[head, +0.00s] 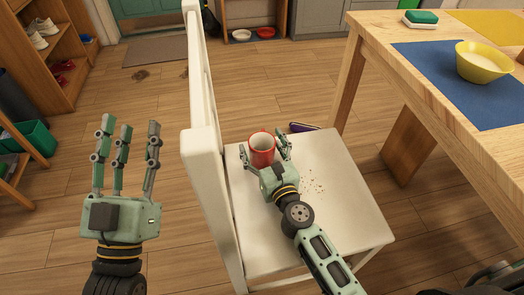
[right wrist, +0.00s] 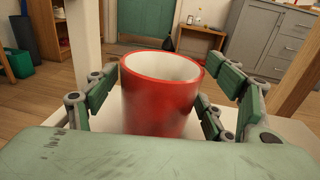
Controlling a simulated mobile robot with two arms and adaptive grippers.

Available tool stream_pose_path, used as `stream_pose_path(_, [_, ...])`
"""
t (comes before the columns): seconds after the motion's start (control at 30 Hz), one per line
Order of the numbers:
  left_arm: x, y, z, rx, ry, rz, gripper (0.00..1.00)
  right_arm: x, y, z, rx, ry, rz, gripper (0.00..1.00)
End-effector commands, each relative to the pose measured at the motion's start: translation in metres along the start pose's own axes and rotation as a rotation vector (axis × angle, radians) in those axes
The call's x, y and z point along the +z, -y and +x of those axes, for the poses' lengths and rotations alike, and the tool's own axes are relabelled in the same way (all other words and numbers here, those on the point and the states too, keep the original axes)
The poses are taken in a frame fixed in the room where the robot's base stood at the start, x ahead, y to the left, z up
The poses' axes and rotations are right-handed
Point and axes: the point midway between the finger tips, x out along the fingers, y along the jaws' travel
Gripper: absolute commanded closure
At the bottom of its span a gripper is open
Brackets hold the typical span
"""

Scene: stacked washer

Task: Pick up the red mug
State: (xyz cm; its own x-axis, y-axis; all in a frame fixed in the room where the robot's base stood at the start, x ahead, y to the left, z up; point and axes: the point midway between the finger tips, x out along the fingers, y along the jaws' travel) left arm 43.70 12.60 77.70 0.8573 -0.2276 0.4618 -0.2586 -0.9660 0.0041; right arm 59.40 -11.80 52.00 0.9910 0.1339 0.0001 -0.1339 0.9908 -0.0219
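The red mug (head: 262,151), white inside, stands upright on the white chair seat (head: 345,205). My right gripper (head: 264,148) is just in front of it, its fingers spread on both sides of the mug. In the right wrist view the mug (right wrist: 160,97) stands between the green finger pads, with one pad close to its left side and two on its right. The pads look very near the mug, but I see no clear grip. My left gripper (head: 130,128) is open and empty, fingers straight, left of the chair.
The chair's white backrest (head: 208,160) rises between my two grippers. A purple object (head: 303,127) lies behind the mug near the seat's far edge, and crumbs (head: 313,184) lie on the seat. A wooden table (head: 440,95) with a yellow bowl (head: 483,65) stands at the right.

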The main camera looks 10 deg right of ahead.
Motion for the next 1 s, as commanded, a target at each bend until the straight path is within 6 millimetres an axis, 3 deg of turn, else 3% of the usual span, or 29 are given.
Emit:
stream_pose_path(0.6, [0.0000,-0.0002,0.0001,0.000,0.000,0.000,0.60,0.0012,-0.0001,-0.0001,0.000,0.002,0.000,0.80])
stream_pose_path(1.0, [0.0035,0.0005,0.0009,-0.001,0.025,0.001,0.60,0.0037,0.0000,-0.0001,0.000,0.002,0.000,0.80])
